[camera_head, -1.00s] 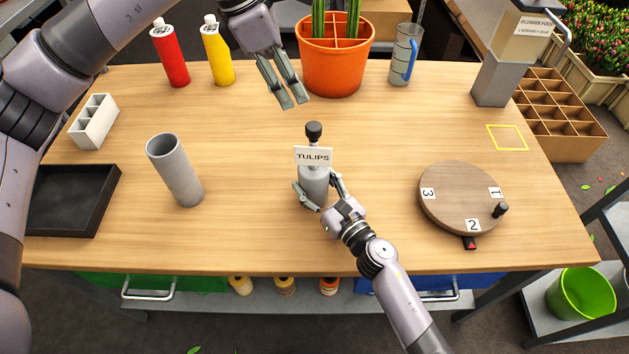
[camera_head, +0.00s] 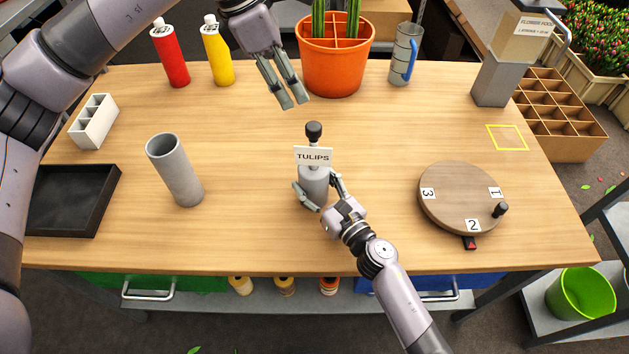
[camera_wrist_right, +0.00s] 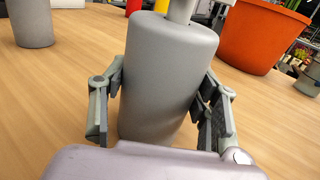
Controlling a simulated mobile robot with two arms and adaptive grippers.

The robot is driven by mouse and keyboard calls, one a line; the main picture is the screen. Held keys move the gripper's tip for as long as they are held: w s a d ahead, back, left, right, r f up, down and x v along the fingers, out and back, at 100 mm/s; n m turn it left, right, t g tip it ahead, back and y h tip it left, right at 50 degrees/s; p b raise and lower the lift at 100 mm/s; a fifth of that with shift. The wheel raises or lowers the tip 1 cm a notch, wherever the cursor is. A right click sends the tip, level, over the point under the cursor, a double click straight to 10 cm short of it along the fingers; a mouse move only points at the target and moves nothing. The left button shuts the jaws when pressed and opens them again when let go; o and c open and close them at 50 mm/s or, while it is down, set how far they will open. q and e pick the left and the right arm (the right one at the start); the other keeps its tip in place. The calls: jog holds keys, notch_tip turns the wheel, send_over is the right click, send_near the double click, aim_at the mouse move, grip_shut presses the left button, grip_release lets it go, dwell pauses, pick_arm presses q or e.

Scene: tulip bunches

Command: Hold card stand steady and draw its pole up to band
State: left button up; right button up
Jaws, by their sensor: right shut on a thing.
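The card stand (camera_head: 313,186) stands upright near the middle of the table. My right gripper (camera_head: 320,192) is shut around the grey body from the front. In the right wrist view its fingers flank the body (camera_wrist_right: 166,80) on both sides. My left gripper (camera_head: 294,100) hangs above and behind the stand, apart from it, near the orange pot. Its fingers look slightly parted, with nothing between them.
The orange pot (camera_head: 335,68) stands at the back, with a blue-handled jug (camera_head: 405,55) to its right. A grey tube (camera_head: 174,170) stands left of the stand. A round wooden turntable (camera_head: 459,198) lies to the right. The table around the stand is clear.

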aim_at(314, 125)
pick_arm(q)
jog(key=shift+o, duration=0.6)
jog(key=shift+o, duration=0.7)
jog(key=shift+d+n, duration=0.1)
jog(key=shift+n, duration=0.2)
jog(key=shift+o, duration=0.2)
jog(key=shift+d+n, duration=0.2)
jog(key=shift+n, duration=0.2)
jog(key=d+f+n+y, duration=0.1)
jog(key=f+n, duration=0.2)
jog(key=d+f+n+y, duration=0.1)
jog(key=f+n, duration=0.3)
jog(key=d+f+n+y, duration=0.1)
jog(key=f+n+y, duration=0.1)
jog(key=f+n, duration=0.1)
jog(key=shift+w+d+f+n+g, duration=0.2)
jog(key=shift+w+f+n+g, duration=0.15)
jog(key=shift+n, duration=0.15)
jog(key=shift+c, duration=0.2)
grip_shut()
jog(key=shift+r, duration=0.1)
